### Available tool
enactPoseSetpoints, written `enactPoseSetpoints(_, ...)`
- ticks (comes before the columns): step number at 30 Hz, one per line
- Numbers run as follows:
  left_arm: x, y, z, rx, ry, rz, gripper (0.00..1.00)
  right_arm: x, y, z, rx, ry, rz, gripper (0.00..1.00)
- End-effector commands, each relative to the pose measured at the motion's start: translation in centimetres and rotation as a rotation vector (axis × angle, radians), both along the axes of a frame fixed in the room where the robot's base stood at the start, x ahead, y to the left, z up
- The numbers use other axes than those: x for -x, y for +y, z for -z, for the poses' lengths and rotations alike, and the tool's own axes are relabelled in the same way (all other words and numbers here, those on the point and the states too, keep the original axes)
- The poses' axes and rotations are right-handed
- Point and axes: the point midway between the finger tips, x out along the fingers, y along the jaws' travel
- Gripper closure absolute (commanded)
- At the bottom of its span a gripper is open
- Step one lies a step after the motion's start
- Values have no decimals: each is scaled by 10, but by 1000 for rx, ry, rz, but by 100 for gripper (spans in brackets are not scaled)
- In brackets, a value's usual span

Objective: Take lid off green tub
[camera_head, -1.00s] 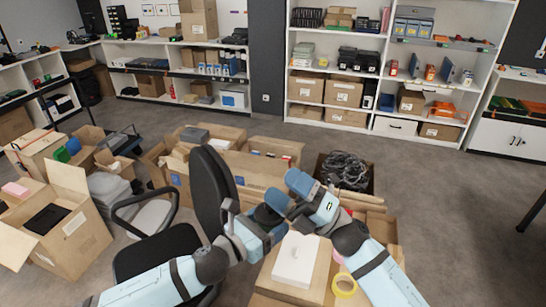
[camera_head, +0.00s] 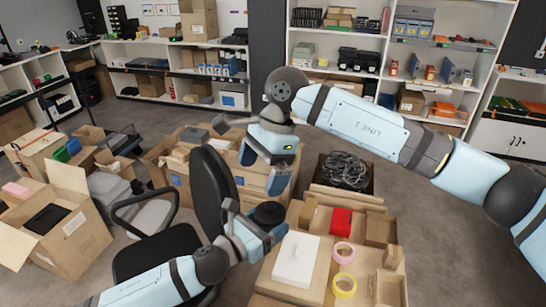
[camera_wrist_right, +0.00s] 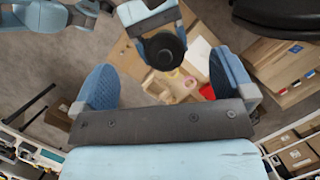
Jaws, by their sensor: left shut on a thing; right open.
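My left gripper (camera_head: 262,220) is shut on a dark round thing (camera_head: 269,211), above the near cartons. In the right wrist view this round thing (camera_wrist_right: 163,49) shows a black disc-like top with a raised middle, between my right fingers in the picture. It looks like a lidded top; I see no green side on it. My right gripper (camera_head: 262,168) is open and empty, up and behind the left one, pointing down. Its two blue fingers also show spread in the right wrist view (camera_wrist_right: 160,75), apart from the disc.
A near carton top bears a white box (camera_head: 296,259), a red block (camera_head: 341,221), a pink tape roll (camera_head: 343,253) and a yellow tape roll (camera_head: 344,286). A black office chair (camera_head: 212,190) stands left of my left gripper. A box of cables (camera_head: 346,170) is behind.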

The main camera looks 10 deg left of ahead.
Motion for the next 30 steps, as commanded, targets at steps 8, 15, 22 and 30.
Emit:
enactPoseSetpoints(8, 0, 0, 0, 1, -1, 0, 75, -21, -20, -11, 155, -119, -34, 0)
enactPoseSetpoints(15, 0, 0, 0, 1, -1, 0, 75, -18, -17, 20, 156, -117, -35, 0)
enactPoseSetpoints(22, 0, 0, -1, 1, -1, 0, 75, -13, -11, 64, 154, -116, -34, 0)
enactPoseSetpoints(30, 0, 0, -1, 1, -1, 0, 75, -10, -7, 97, 154, -118, -33, 0)
